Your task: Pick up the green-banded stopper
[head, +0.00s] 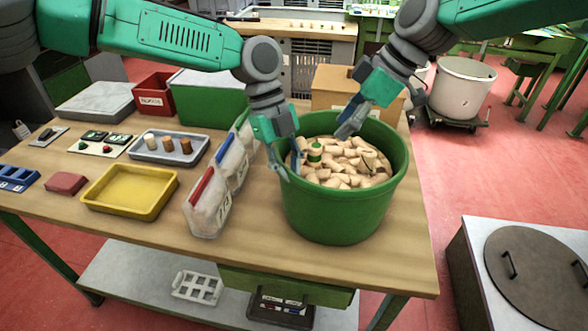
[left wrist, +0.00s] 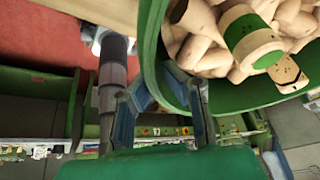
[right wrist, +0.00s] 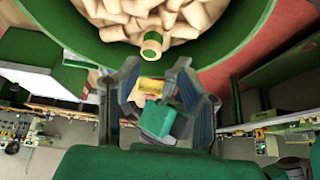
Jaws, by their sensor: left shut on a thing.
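The green-banded stopper (head: 314,150) lies on top of many pale stoppers in a green bucket (head: 335,215), towards its left side. It shows at the top of the left wrist view (left wrist: 245,32) and just beyond the fingertips in the right wrist view (right wrist: 151,45). My left gripper (head: 285,162) is at the bucket's left rim, its fingers on either side of the wall, shut on it; the stopper is apart from them. My right gripper (head: 352,118) is over the bucket's far side, open and empty, its fingers apart from the stopper.
Clear bins with red and blue edges (head: 208,202) stand just left of the bucket. A yellow tray (head: 130,212), a grey tray with several stoppers (head: 150,159) and a red block (head: 66,184) are further left. A cardboard box (head: 335,88) stands behind the bucket. The table's right front corner is clear.

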